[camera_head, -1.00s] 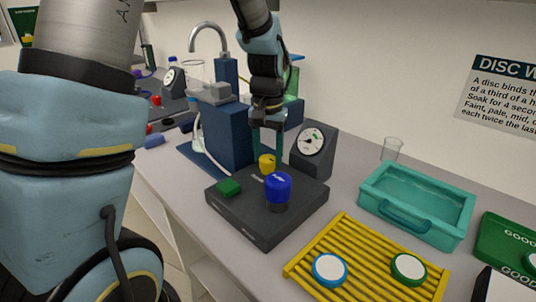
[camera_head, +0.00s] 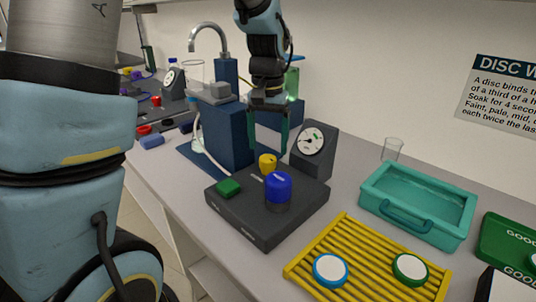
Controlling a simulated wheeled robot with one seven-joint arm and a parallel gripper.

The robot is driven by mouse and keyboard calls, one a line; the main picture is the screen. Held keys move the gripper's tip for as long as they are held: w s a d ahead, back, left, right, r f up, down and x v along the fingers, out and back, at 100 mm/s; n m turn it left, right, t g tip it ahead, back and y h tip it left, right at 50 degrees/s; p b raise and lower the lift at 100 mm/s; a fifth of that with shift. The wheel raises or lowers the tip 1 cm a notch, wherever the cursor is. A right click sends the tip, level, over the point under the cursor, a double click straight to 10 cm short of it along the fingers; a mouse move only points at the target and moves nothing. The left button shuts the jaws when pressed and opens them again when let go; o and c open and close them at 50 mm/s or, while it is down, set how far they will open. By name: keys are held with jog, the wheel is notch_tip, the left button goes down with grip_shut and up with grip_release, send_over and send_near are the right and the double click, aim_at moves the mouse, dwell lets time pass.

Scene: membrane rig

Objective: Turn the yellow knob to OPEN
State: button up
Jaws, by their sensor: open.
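The yellow knob (camera_head: 267,163) stands on the dark control box (camera_head: 240,222), towards its back. It sits behind a larger blue knob (camera_head: 278,188) and to the right of a green button (camera_head: 228,187). My gripper (camera_head: 268,150) points down, with its two green fingers apart above the yellow knob. The fingers are open and empty, and the knob shows clear below them. The markings around the yellow knob are too small to read.
A dial gauge (camera_head: 313,146) stands right behind the box. A teal tray (camera_head: 418,205) and a yellow rack (camera_head: 367,260) with two discs lie at the right.

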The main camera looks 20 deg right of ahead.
aim_at(268, 157)
notch_tip(268, 157, up, 7)
jog(key=shift+b, duration=0.45)
